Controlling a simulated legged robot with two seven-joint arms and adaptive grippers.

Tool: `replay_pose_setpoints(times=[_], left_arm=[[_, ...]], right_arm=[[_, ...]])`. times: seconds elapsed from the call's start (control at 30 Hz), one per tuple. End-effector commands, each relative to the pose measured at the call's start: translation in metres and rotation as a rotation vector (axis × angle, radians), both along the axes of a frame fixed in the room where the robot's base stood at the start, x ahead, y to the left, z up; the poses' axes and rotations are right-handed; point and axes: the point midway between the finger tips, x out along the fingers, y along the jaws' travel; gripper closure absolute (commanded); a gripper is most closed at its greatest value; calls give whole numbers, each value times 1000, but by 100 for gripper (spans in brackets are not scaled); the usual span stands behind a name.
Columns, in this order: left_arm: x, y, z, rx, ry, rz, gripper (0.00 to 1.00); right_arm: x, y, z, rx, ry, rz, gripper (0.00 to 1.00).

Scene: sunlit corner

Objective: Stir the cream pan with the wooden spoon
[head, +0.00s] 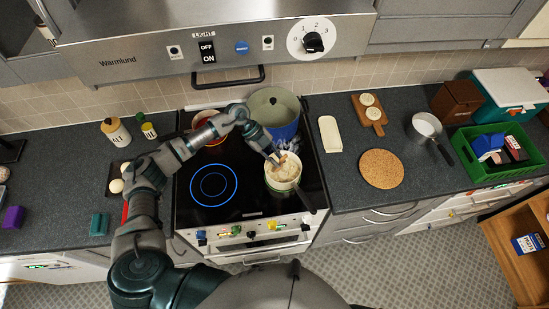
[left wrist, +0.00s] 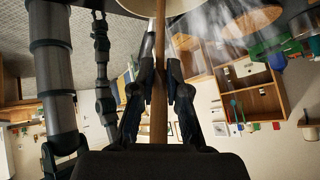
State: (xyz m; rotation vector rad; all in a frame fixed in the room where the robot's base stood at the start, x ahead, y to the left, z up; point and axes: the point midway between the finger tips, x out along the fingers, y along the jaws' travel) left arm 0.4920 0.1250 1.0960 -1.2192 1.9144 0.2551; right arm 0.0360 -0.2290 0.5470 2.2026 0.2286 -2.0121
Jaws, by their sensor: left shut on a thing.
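The cream pan (head: 284,184) stands on the front right of the black glass hob, with its dark handle pointing to the front right. Pale, lumpy food shows inside it. My left gripper (head: 264,145) is over the pan's back left side. It is shut on the wooden spoon, whose handle (left wrist: 160,70) runs between the fingers (left wrist: 159,84) in the left wrist view. The spoon's lower end goes toward the pan, and its tip is hidden in the head view. Part of a pale rim shows at the top of the left wrist view. My right gripper is not in view.
A large blue pot (head: 273,103) stands just behind the cream pan, and a red pan (head: 204,121) is at the back left. The front left ring (head: 213,186) is bare and lit blue. A cork mat (head: 381,169) and a small saucepan (head: 426,127) are on the right counter.

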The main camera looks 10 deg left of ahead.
Motion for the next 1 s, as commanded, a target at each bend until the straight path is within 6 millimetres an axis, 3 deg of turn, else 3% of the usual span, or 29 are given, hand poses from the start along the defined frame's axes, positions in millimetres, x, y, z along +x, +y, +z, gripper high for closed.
replay_pose_setpoints(times=[0.5,0.8,1.0], left_arm=[[-16,-2,43,-3,-2,-1,100],[-24,-6,66,-2,-3,-1,100],[-26,-8,69,-1,0,0,100]], right_arm=[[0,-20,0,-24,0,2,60],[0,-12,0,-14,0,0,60],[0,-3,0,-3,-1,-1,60]])
